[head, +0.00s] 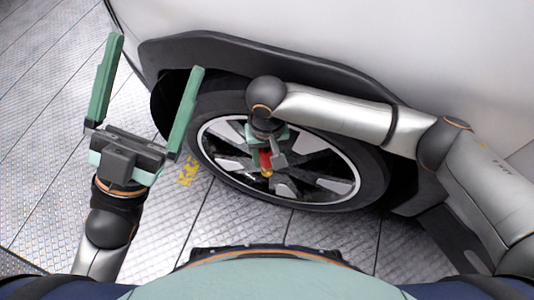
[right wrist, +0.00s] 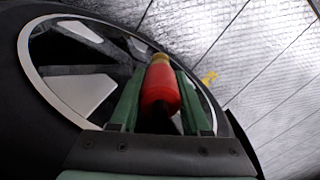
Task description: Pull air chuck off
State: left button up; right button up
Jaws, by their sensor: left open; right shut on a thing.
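The air chuck (head: 265,160) is a red cylinder with a brass-coloured end, in front of the car wheel (head: 349,197). In the right wrist view the air chuck (right wrist: 160,88) sits between the two green fingers, its brass end pointing away from the palm. My right gripper (right wrist: 162,100) is shut on it. In the head view my right gripper (head: 266,150) is in front of the wheel's spokes, partly hidden by its own wrist. I cannot tell whether the chuck touches a valve. My left gripper (head: 150,85) is open and empty, left of the wheel.
The silver car body (head: 400,50) and dark wheel arch (head: 220,48) are above and behind the wheel. The tiled metal floor (head: 40,150) is clear on the left. A yellow floor marking (head: 187,172) lies beside the tyre.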

aim_at(265, 154)
jog(key=shift+r, duration=0.3)
jog(key=shift+r+p, duration=0.2)
jog(key=shift+p, duration=0.25)
jog(key=shift+r+p, duration=0.85)
jog(key=shift+p, duration=0.35)
pick_arm(q)
jog(key=w+n+y, duration=0.1)
jog(key=y, duration=0.1)
jog(key=w+n+y, duration=0.1)
jog(key=y, duration=0.1)
jog(key=shift+w+a, duration=0.35)
jog(key=shift+w, duration=0.05)
pick_arm(e)
jog(key=shift+r, duration=0.1)
